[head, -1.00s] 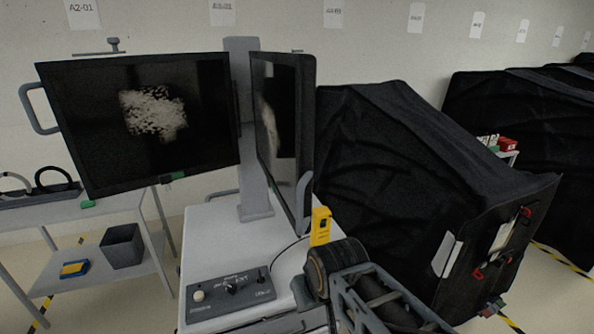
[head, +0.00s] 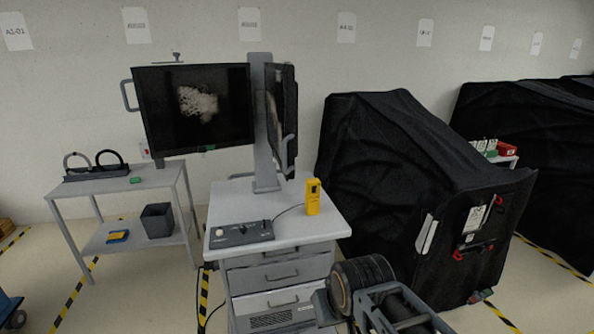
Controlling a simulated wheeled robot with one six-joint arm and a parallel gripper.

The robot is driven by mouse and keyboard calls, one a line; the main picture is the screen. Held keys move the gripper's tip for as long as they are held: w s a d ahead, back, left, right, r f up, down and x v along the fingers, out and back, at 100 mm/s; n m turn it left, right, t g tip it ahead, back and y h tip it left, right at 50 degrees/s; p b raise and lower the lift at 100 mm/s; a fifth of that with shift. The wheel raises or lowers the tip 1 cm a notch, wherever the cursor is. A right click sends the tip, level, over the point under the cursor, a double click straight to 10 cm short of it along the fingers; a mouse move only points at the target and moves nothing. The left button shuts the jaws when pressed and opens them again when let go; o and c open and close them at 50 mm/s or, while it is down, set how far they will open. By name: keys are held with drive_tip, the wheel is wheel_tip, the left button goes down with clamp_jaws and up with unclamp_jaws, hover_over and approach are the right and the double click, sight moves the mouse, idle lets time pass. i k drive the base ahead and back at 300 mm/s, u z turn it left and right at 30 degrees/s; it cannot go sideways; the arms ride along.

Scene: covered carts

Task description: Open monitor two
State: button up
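Two monitors hang on a grey post (head: 265,125) that stands on a white-topped cart (head: 315,228). The left monitor (head: 160,110) faces me and shows a pale speckled patch on black; a grey loop handle (head: 128,95) sticks out at its left edge. The right monitor (head: 290,110) is turned nearly edge-on, with a grey handle (head: 289,143) low on its side. I cannot tell which one is numbered two. Part of my arm shows at the bottom right, in front of the cart; my gripper's fingertips are not visible.
A control box (head: 238,234) and a yellow device (head: 313,198) sit on the cart top. A side table (head: 150,178) with a dark bin (head: 158,220) stands left. A black-covered cart (head: 385,150) stands close on the right. Open floor lies at the left front.

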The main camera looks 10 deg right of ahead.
sight(281, 87)
drive_tip(key=u, duration=1.3)
drive_tip(key=i, duration=0.85)
drive_tip(key=z, duration=0.1)
